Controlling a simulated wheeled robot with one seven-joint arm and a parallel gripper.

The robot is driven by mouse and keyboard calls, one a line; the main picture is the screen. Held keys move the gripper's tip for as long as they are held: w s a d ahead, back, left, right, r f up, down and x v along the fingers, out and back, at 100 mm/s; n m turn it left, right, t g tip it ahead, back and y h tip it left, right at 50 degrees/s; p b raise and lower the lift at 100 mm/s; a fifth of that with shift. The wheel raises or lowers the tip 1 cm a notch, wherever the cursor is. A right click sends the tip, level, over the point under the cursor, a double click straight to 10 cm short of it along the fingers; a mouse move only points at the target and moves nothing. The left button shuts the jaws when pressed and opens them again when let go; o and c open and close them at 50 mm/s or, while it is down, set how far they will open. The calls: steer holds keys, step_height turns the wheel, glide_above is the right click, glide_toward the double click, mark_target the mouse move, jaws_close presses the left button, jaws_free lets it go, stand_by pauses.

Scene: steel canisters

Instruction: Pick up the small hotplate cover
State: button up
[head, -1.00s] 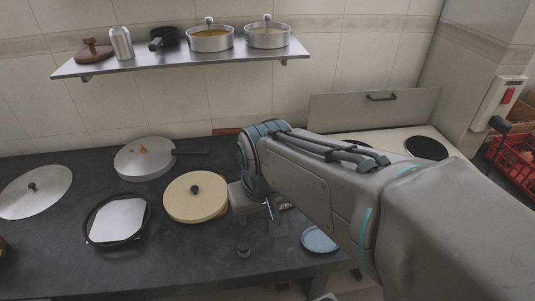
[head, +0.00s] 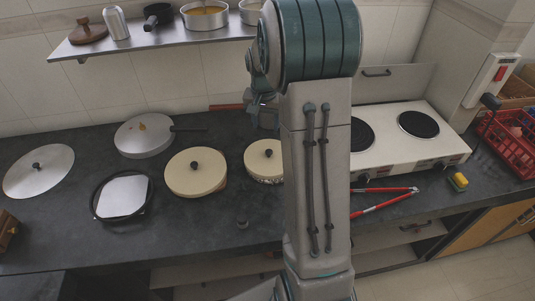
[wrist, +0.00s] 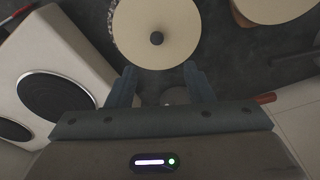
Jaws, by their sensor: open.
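The small hotplate cover, a round cream lid with a black knob, shows in the head view (head: 261,153) on the dark counter, its right side partly hidden by my arm. It is seen from above in the wrist view (wrist: 180,25), just ahead of my fingertips. My gripper (wrist: 160,69) is open and empty, its two fingers apart with the cover beyond them. In the head view my gripper (head: 264,112) is behind the cover, toward the wall, and partly hidden by my arm.
A larger cream cover (head: 196,172) stands close left, with a steel lidded pan (head: 143,136) and a dark pan (head: 122,196) beyond. The white hotplate (head: 400,150) is at right, with red-handled tools (head: 385,198) in front. A shelf (head: 150,45) hangs above.

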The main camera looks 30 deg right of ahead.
glide_above(269, 151)
steer(key=a, duration=0.1)
steer(key=f, duration=0.8)
steer(key=shift+s+p, duration=0.2)
steer(key=shift+p, duration=0.2)
steer(key=shift+w+d+f+p, duration=0.15)
steer(key=shift+f+p, duration=0.1)
steer(key=shift+f, duration=0.65)
steer(key=shift+s+d+f+p, duration=0.15)
steer(key=shift+f+p, duration=0.15)
steer(key=shift+f, duration=0.55)
steer(key=shift+w+d+f+p, duration=0.15)
steer(key=shift+f+p, duration=0.1)
steer(key=shift+f, duration=0.65)
jaws_close()
